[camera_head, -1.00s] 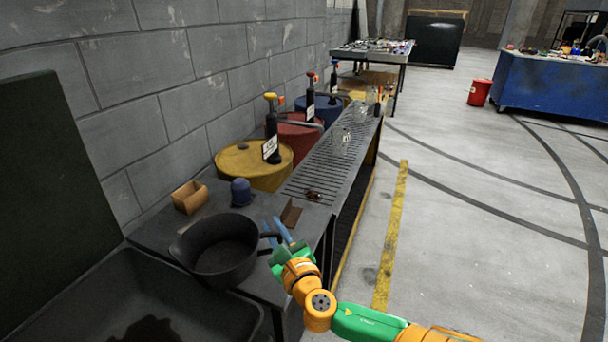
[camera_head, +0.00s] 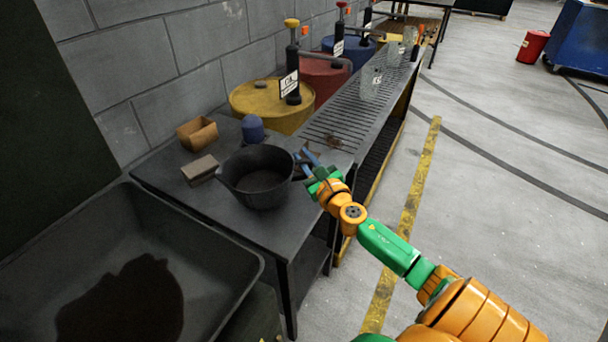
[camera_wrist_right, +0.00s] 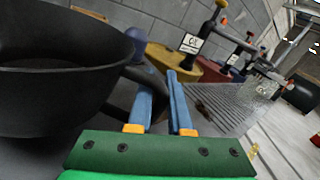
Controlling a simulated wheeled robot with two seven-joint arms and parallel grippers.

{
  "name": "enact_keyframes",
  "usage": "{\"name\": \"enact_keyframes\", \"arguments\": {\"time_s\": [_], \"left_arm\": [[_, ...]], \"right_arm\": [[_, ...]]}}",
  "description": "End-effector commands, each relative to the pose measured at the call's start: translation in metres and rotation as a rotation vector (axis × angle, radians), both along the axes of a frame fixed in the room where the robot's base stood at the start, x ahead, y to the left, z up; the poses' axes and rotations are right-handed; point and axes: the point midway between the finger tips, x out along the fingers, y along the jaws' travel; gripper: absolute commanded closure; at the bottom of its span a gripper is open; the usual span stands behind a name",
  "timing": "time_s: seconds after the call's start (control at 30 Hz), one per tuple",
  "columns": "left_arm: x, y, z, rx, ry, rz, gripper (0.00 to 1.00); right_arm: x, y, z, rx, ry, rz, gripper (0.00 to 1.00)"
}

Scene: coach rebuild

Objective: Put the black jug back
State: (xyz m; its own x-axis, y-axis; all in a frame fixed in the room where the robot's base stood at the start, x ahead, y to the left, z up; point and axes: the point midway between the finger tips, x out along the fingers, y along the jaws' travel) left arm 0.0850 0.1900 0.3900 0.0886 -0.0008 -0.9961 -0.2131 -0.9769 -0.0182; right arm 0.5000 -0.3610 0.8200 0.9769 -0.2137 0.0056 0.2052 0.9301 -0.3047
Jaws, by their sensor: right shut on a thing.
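The black jug (camera_head: 262,190) is a wide, dark open vessel, upright over the dark bench top, right of the sink. I cannot tell whether its base touches the bench. In the right wrist view the jug (camera_wrist_right: 50,95) fills the left side, with its curved handle reaching the fingers. My right gripper (camera_head: 308,160) is shut on that handle at the jug's right side. Its two blue fingers (camera_wrist_right: 164,95) show in the wrist view, partly covering the handle. My left gripper is out of view.
A blue cup (camera_head: 253,128), a tan open box (camera_head: 197,132) and a grey-brown block (camera_head: 199,168) stand close behind and left of the jug. A dark sink (camera_head: 230,285) lies at front left. A slatted rack (camera_head: 350,115) runs away to the right, beside several drums.

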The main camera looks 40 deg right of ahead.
Motion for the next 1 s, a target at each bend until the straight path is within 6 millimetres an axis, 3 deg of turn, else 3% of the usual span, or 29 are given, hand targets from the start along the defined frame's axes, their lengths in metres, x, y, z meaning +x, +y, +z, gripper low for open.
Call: {"name": "enact_keyframes", "arguments": {"time_s": [0.03,0.1,0.4,0.43,0.53,0.87,1.0], "left_arm": [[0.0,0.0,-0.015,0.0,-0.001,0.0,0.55],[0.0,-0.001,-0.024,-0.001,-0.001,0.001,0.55],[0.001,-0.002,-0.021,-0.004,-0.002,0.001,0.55],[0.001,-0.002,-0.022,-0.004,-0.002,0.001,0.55],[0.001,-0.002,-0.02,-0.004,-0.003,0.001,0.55],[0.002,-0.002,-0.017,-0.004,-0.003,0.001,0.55],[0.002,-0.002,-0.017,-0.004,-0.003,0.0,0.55]], "right_arm": [[-0.001,0.001,-0.019,0.006,0.0,-0.002,1.0],[-0.001,0.001,-0.032,0.005,0.001,-0.002,1.0],[-0.001,0.001,-0.03,0.001,0.001,0.001,1.0],[-0.001,0.001,-0.03,0.0,0.002,0.0,0.8],[-0.001,0.001,-0.029,0.0,0.002,0.0,0.53],[-0.001,0.001,-0.025,0.0,0.002,0.0,0.52],[-0.016,0.005,-0.028,0.0,0.005,0.001,0.52]]}}
